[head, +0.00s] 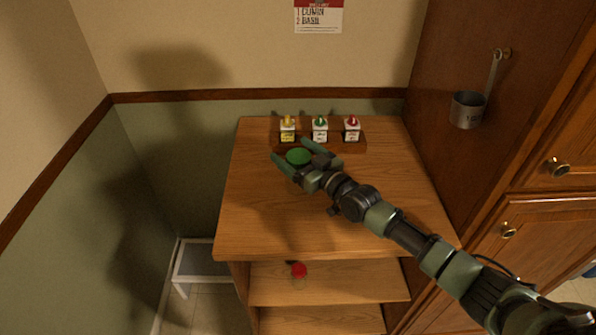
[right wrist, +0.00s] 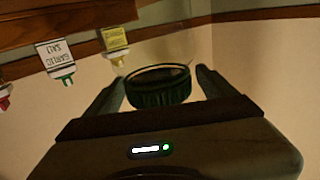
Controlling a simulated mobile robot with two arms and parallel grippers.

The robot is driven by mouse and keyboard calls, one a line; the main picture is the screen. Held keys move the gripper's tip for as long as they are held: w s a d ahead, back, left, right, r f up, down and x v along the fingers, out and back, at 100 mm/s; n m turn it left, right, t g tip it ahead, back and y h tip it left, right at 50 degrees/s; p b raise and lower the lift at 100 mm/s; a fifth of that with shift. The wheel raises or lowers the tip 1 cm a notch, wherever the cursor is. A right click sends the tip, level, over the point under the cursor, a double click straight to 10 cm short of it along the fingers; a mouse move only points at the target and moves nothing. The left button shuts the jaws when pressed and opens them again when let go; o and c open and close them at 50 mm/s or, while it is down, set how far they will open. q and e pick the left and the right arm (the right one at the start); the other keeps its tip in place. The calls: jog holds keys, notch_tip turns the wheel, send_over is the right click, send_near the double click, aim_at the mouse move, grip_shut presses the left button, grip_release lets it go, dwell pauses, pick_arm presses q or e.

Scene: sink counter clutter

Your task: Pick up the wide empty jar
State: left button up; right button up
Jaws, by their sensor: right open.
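In the right wrist view the dark green ribbed lid (right wrist: 158,93) sits between the two fingers, with a gap visible on each side. My right gripper (head: 290,149) is open, with its fingers around the jar on either side. I cannot tell from here whether the jar is empty. My left gripper is not in view.
A red-lidded jar (head: 299,270) is on the shelf below. A metal cup (head: 467,110) hangs on the right cabinet. The counter top (head: 265,215) is otherwise clear.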

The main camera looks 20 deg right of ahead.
jog(key=shift+w+a, duration=0.2)
jog(key=shift+w, duration=0.3)
grip_shut()
